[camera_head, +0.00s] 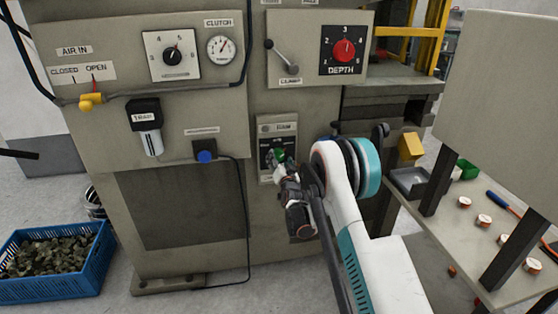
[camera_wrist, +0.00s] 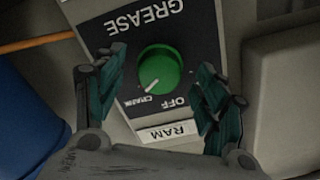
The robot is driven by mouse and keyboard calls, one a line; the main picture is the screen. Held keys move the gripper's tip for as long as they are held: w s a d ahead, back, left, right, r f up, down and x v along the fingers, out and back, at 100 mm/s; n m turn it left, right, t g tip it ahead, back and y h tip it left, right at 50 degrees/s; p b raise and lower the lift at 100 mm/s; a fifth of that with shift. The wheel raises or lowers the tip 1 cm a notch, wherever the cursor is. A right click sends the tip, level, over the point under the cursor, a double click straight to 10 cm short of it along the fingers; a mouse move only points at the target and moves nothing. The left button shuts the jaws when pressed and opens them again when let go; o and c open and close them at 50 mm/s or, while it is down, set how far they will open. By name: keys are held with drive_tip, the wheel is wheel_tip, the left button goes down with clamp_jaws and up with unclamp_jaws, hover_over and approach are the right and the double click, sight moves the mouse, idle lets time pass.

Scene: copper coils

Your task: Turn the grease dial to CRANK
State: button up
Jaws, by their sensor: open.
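The green grease dial (camera_wrist: 160,68) is on a black plate with upside-down lettering in the wrist view. Its white pointer mark slants to the lower left, toward the word CRANK (camera_wrist: 141,103). The word OFF (camera_wrist: 173,102) is just right of it. My gripper (camera_wrist: 162,62) is open, with one dark green finger on each side of the dial and gaps visible between. In the head view my gripper (camera_head: 281,161) is in front of the grease panel (camera_head: 264,130) and hides much of the dial.
A label RAM (camera_wrist: 168,132) is on the panel below the dial. Above the panel in the head view are a lever (camera_head: 283,55) and a red DEPTH knob (camera_head: 344,50). A blue button (camera_head: 205,156) is left of my gripper. A table (camera_head: 470,240) is on the right.

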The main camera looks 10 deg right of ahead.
drive_tip(key=s, duration=1)
drive_tip(key=shift+s, duration=0.35)
drive_tip(key=s+a+r+n+g, duration=0.15)
drive_tip(key=s+r, duration=0.25)
drive_tip(key=r, duration=0.7)
drive_tip(key=s+r+n+g+y, duration=0.15)
drive_tip(key=s+r+g, duration=0.25)
drive_tip(key=s+r, duration=0.6)
drive_tip(key=s+f+n+g, duration=0.1)
drive_tip(key=s+g, duration=0.1)
drive_tip(key=s, duration=1.5)
drive_tip(key=s+d+f+n+g+h, duration=0.1)
drive_tip(key=s+f+n+g, duration=0.1)
drive_tip(key=s, duration=1.5)
drive_tip(key=shift+s+d+f+g, duration=0.25)
drive_tip(key=shift+s+g, duration=0.15)
drive_tip(key=shift+g, duration=0.35)
drive_tip(key=shift+h, duration=0.25)
drive_tip(key=shift+c, duration=0.5)
